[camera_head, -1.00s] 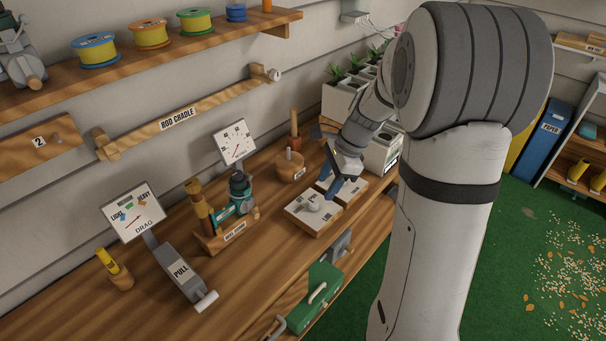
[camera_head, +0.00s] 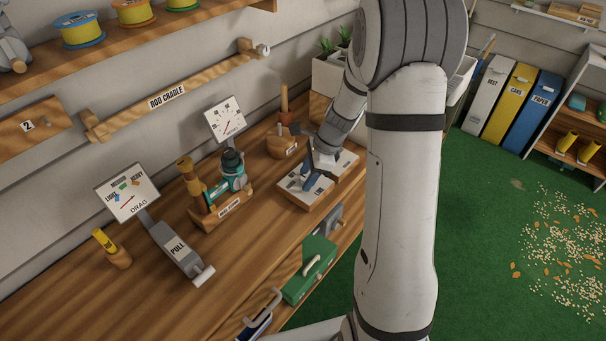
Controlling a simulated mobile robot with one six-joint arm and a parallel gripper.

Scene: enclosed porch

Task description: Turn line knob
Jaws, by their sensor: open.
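A low white-topped block (camera_head: 318,199) lies on the bench in front of my arm. The small round knob on its top, seen earlier, is now mostly hidden by my fingers. My gripper (camera_head: 302,182) points down at this block with its blue fingers apart, around or just above the knob; I cannot tell whether they touch it. A second white-topped block (camera_head: 348,160) sits just behind, partly covered by my wrist. No label reading "line" is legible.
A reel on a wooden stand (camera_head: 230,168) stands left of the block. A drag board (camera_head: 127,193) and grey pull lever (camera_head: 176,248) are further left. A wooden block with a peg (camera_head: 283,144) stands behind. A green toolbox (camera_head: 312,268) sits below the bench edge.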

